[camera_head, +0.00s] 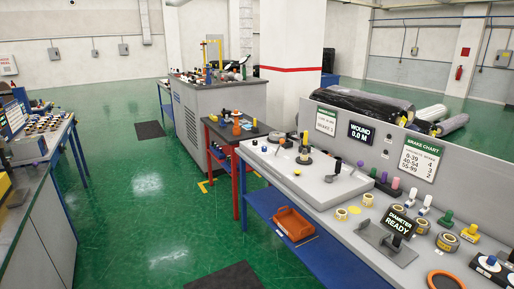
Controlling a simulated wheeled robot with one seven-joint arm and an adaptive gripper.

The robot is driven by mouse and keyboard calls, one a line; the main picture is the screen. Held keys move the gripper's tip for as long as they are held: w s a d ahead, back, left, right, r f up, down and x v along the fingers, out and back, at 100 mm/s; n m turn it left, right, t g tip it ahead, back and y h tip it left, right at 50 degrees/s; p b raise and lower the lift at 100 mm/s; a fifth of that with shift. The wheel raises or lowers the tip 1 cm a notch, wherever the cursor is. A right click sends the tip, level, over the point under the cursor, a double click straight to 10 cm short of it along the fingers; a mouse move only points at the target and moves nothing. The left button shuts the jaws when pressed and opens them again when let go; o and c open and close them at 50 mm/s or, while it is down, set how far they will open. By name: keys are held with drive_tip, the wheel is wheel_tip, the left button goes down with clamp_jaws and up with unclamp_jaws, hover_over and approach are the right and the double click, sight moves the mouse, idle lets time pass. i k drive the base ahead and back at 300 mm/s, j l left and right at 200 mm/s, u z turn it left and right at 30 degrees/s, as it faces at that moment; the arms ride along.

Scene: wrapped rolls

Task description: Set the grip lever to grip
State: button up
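A workbench (330,187) with a pale top runs along the right side. A lever (337,167) with a dark knob stands tilted on its raised panel. My gripper is not in view.
An orange bin (293,223) lies on the blue lower shelf. Signs (419,158) and wrapped rolls (365,103) are at the back of the bench. A red-legged table (236,134) and grey cabinet (215,105) stand beyond.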

sight(282, 141)
drive_tip(key=i+j, duration=0.1)
drive_tip(key=i, duration=1.8)
drive_tip(key=i+j+z, duration=0.15)
drive_tip(key=i, duration=0.2)
drive_tip(key=i+j+z, duration=0.1)
drive_tip(key=i, duration=0.2)
